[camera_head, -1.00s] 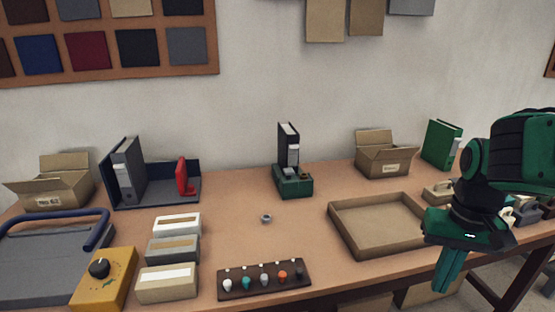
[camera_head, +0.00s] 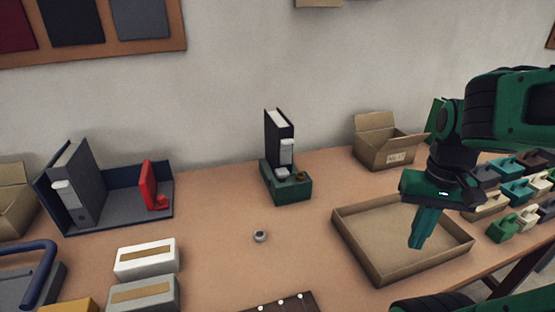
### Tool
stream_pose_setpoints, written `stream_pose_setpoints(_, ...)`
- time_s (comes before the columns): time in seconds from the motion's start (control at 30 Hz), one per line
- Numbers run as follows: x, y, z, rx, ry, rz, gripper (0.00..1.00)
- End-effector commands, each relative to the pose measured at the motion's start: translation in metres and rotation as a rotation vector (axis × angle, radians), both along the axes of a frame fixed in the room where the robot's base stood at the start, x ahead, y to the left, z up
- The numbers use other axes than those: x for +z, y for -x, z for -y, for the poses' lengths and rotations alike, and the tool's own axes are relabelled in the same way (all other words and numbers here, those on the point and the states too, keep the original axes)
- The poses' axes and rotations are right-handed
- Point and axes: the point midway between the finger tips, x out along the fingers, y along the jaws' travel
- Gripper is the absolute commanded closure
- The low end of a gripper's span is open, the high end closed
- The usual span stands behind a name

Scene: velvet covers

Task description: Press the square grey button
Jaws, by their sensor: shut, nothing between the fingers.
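A small green box (camera_head: 288,186) stands on the table in front of a black binder. On its top are a square grey button (camera_head: 283,172) and a small brown round knob (camera_head: 301,177) to its right. My gripper (camera_head: 418,243) is shut and empty, pointing down in front of the cardboard tray in the picture. It is well to the right of the green box and apart from it. Whether the fingertips are inside the tray's rim I cannot tell.
The shallow cardboard tray (camera_head: 353,240) lies right of the green box. A black binder (camera_head: 279,138) stands behind the box. A small round grey piece (camera_head: 260,236) lies in front. An open carton (camera_head: 385,150) is behind the tray.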

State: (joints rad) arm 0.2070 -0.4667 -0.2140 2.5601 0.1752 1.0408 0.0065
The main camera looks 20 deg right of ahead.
Motion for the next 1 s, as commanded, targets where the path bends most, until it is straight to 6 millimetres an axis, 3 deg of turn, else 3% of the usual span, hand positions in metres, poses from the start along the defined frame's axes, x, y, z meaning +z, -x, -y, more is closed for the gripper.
stream_pose_setpoints(0.23,0.007,0.008,0.000,0.006,0.002,0.013,1.00)
stream_pose_setpoints(0.37,0.023,-0.017,0.004,0.038,0.018,0.008,1.00)
stream_pose_setpoints(0.53,0.061,-0.097,0.000,0.138,0.054,0.000,1.00)
stream_pose_setpoints(0.67,0.087,-0.170,-0.021,0.236,0.069,-0.002,1.00)
stream_pose_setpoints(0.8,0.107,-0.246,-0.060,0.344,0.069,0.001,1.00)
stream_pose_setpoints(1.0,0.120,-0.329,-0.124,0.474,0.041,0.011,1.00)
